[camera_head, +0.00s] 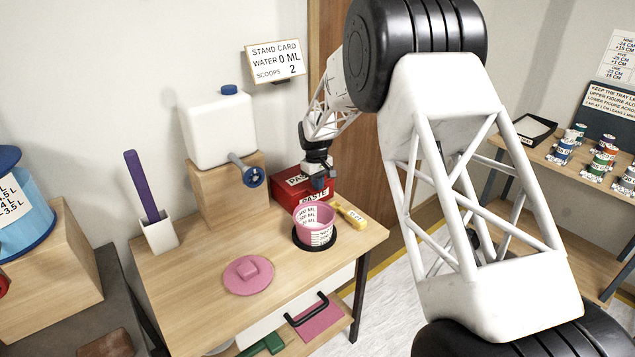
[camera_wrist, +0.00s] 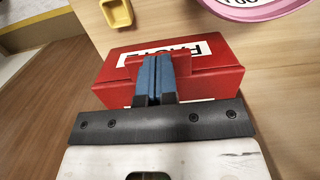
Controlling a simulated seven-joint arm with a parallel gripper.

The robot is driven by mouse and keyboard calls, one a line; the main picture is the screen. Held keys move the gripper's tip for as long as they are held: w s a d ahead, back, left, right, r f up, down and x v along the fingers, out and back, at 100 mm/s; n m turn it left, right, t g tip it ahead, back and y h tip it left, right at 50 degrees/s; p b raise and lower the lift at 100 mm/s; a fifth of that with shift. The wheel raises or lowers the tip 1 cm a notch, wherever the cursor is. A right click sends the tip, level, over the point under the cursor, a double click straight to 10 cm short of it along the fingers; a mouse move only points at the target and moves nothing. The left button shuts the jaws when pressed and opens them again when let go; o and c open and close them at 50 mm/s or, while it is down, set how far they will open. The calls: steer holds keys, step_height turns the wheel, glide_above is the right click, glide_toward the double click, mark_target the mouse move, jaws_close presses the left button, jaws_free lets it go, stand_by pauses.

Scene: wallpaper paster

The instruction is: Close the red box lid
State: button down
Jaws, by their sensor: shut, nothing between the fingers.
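The red box (camera_head: 287,190) stands at the back right of the wooden table, with white PASTE labels. In the wrist view the red box (camera_wrist: 215,82) lies under and beyond my fingertips, and its labelled lid (camera_wrist: 205,50) looks flat across the top. I see no clear gap under the lid, but my fingers hide part of it. My gripper (camera_head: 318,184) is shut and empty, over the near side of the box. Its blue fingers (camera_wrist: 154,65) are together in front of the label; whether they touch the lid I cannot tell.
A pink tub (camera_head: 317,222) on a black ring stands just in front of the box. A wooden block (camera_head: 228,190) carrying a white tank (camera_head: 217,130) stands to the left. A pink lid (camera_head: 248,275) lies on clear table nearer the front.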

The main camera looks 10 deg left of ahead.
steer(key=shift+s+d+f, duration=0.1)
steer(key=shift+f, duration=0.15)
step_height(320, 180, up, 14)
steer(key=shift+r, duration=0.25)
stand_by(0.5)
steer(key=shift+r, duration=0.1)
steer(key=s+d+r+m+t, duration=0.1)
steer(key=s+d+r, duration=0.45)
steer(key=s, duration=0.25)
steer(key=s+d+r+m, duration=0.2)
steer(key=s+d+r, duration=0.2)
steer(key=s+d, duration=0.35)
steer(key=s+d+r+m+t, duration=0.1)
steer(key=s+d+r, duration=0.45)
steer(key=s, duration=0.35)
steer(key=s+d+f+m, duration=0.1)
steer(key=s+d, duration=0.2)
steer(key=s, duration=0.7)
steer(key=s+d+f+m, duration=0.2)
steer(key=s+d, duration=0.2)
steer(key=s, duration=0.7)
steer(key=s+d+f+m+t, duration=0.1)
steer(key=s+d, duration=0.3)
steer(key=s, duration=0.7)
steer(key=shift+f+m, duration=0.6)
steer(key=shift+f, duration=0.1)
